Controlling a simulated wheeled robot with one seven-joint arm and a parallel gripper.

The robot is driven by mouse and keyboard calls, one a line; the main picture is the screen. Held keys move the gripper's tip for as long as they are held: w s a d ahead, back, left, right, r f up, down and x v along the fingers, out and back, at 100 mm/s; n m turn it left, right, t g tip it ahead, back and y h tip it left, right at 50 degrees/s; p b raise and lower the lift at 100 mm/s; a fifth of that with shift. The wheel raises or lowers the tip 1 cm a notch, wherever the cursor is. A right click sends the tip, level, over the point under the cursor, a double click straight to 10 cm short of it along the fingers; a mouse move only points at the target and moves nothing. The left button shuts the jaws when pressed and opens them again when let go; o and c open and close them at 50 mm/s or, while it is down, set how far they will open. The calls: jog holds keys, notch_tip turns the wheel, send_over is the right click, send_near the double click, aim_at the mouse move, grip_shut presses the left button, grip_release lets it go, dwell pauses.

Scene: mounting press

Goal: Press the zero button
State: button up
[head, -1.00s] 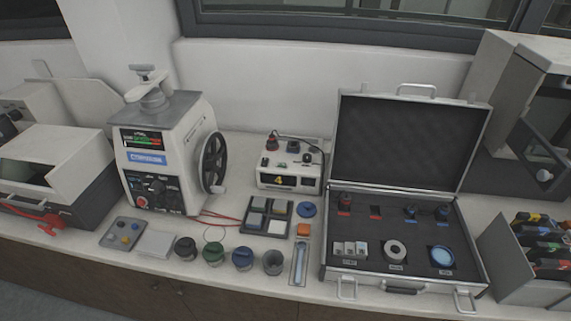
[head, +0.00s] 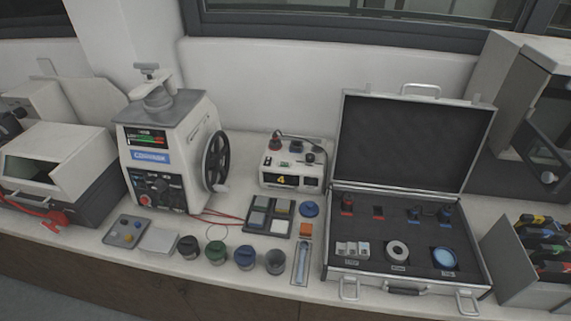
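A white mounting press (head: 188,150) with a black handwheel (head: 216,160) stands upright at the left of the bench. Its lower front has a dark panel (head: 155,190) with small controls, and a lit display (head: 146,138) sits above. A small white box (head: 268,166) with a yellow "4" on its dark display (head: 281,180) stands right of the press. Its top carries several small coloured and dark parts, with a dark cable looping over it. I cannot make out a zero label on any button. My gripper is not in view.
An open case (head: 330,262) with labelled parts stands at centre right. Several dark cups (head: 216,252), a tray of square pads (head: 269,215) and a small button plate (head: 126,232) lie along the front. Red leads cross the bench. A machine (head: 75,185) stands far left.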

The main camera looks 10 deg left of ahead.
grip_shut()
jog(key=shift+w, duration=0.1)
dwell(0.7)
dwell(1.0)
